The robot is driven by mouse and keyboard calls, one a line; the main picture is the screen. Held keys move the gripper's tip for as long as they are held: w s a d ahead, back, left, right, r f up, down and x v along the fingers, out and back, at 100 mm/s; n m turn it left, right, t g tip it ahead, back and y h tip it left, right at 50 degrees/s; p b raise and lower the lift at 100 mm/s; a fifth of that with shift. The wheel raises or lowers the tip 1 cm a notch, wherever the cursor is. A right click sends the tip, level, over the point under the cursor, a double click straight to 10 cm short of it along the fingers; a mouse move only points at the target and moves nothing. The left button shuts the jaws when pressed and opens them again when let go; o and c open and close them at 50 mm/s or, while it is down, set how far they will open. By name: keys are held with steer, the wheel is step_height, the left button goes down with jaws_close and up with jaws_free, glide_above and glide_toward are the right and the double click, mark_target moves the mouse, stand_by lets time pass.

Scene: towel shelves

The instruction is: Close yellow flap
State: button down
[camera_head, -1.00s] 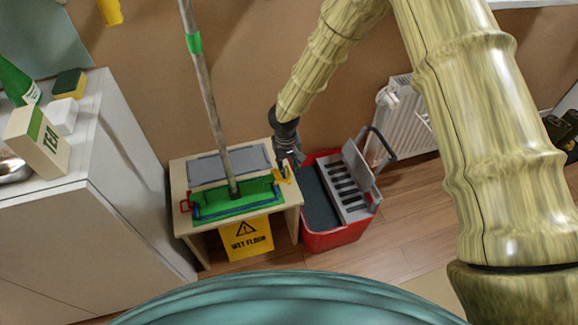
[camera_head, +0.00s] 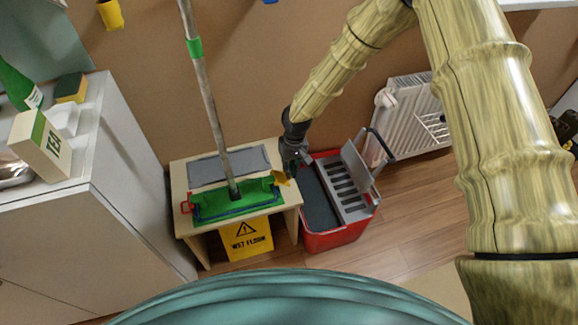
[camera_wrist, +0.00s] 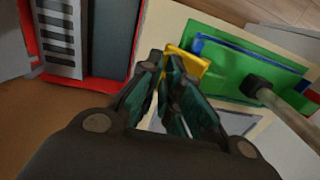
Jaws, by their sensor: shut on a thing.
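The yellow flap (camera_head: 281,178) is at the right end of the green mop head (camera_head: 226,205), which lies on a small wooden table. The flap is tilted up, not flat against the mop head. In the wrist view the yellow flap (camera_wrist: 188,64) shows at the fingertips, partly hidden by them. My gripper (camera_head: 291,171) is at the flap's right side. In the wrist view my gripper (camera_wrist: 166,60) has its fingertips close together, shut on the flap's edge. A red flap (camera_head: 186,207) is at the mop head's left end.
The mop pole (camera_head: 212,110) rises from the mop head. A red bucket (camera_head: 332,238) with a grey wringer stands right of the table (camera_head: 178,188). A grey pad (camera_head: 229,166) lies behind the mop head. A yellow wet floor sign (camera_head: 246,240) is in front.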

steer(key=shift+w+d+f+g+y+b, duration=0.1)
steer(key=shift+d+f+g+y+b, duration=0.2)
steer(key=shift+f+y, duration=0.65)
steer(key=shift+w+d+f+g+y+b, duration=0.1)
steer(key=shift+d+f+g+y, duration=0.35)
steer(key=shift+y, duration=0.8)
steer(key=c, duration=2.1)
jaws_free()
steer(key=shift+a+r, duration=0.15)
steer(key=shift+a, duration=0.05)
steer(key=o, duration=0.5)
steer(key=v, duration=1.2)
